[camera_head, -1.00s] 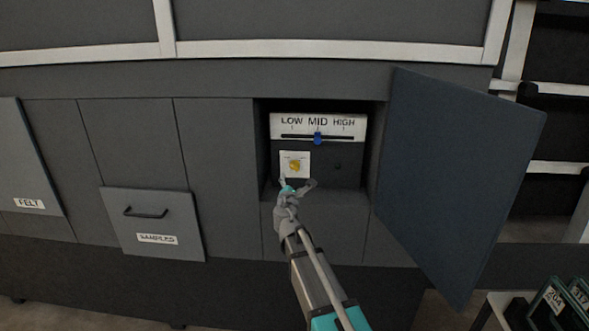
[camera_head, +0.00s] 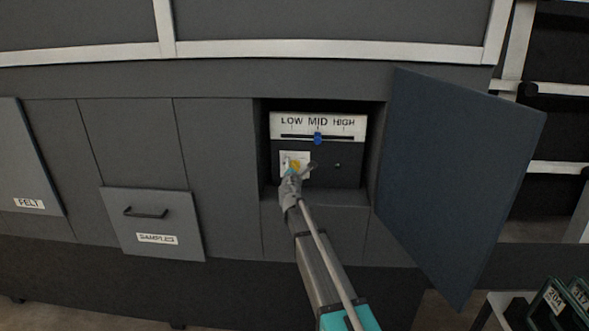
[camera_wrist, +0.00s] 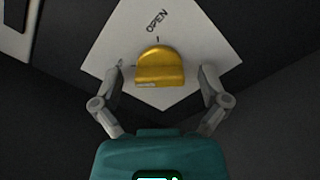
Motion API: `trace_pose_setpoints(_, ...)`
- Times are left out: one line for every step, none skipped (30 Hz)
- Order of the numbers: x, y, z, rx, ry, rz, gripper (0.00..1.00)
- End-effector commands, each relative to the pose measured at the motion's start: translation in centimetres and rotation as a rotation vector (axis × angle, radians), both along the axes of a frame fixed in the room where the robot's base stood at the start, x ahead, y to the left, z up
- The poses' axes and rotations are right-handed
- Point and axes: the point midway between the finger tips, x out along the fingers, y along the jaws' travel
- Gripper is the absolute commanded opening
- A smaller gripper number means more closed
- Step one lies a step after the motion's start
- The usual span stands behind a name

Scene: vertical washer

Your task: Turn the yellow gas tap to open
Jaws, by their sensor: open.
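The yellow gas tap (camera_wrist: 160,67) sits on a white plate (camera_wrist: 110,50) marked OPEN in the wrist view. In the head view the tap (camera_head: 295,164) is partly hidden behind my gripper, inside the open compartment. My gripper (camera_head: 301,170) is at the plate. In the wrist view my gripper (camera_wrist: 162,80) is open, with one finger on each side of the tap. Gaps show between the fingers and the tap, and I see no contact.
A panel labelled LOW MID HIGH (camera_head: 318,122) with a blue slider (camera_head: 318,138) is just above the tap. The compartment's door (camera_head: 455,185) stands open at the right. A drawer labelled SAMPLES (camera_head: 152,225) is at the left.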

Motion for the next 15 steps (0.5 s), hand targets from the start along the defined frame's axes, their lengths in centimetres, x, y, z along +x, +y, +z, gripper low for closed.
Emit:
trace_pose_setpoints(0.07, -0.01, 0.00, 0.000, 0.000, 0.000, 0.94)
trace_pose_setpoints(0.08, -0.01, 0.00, 0.000, 0.000, 0.000, 0.94)
trace_pose_setpoints(0.07, -0.02, 0.00, 0.000, 0.000, 0.000, 0.94)
trace_pose_setpoints(0.06, -0.02, 0.00, 0.000, 0.000, 0.000, 0.94)
trace_pose_setpoints(0.05, -0.02, 0.00, 0.000, 0.000, 0.000, 0.94)
trace_pose_setpoints(0.05, -0.02, 0.00, 0.000, 0.000, 0.000, 0.94)
trace_pose_setpoints(0.05, -0.02, 0.00, 0.000, 0.000, 0.000, 0.94)
trace_pose_setpoints(0.05, -0.02, 0.00, 0.000, 0.000, 0.000, 0.94)
trace_pose_setpoints(0.05, -0.02, 0.00, 0.000, 0.000, 0.000, 0.89)
trace_pose_setpoints(0.05, -0.02, 0.00, 0.000, 0.000, 0.000, 0.83)
trace_pose_setpoints(0.04, -0.02, 0.00, 0.000, 0.000, 0.000, 0.78)
trace_pose_setpoints(0.04, -0.02, 0.00, 0.000, 0.000, 0.000, 0.70)
trace_pose_setpoints(0.04, -0.02, 0.00, 0.000, 0.000, 0.000, 0.65)
trace_pose_setpoints(0.04, -0.02, 0.00, 0.000, 0.000, 0.000, 0.59)
trace_pose_setpoints(0.04, -0.02, 0.00, 0.000, 0.000, 0.000, 0.52)
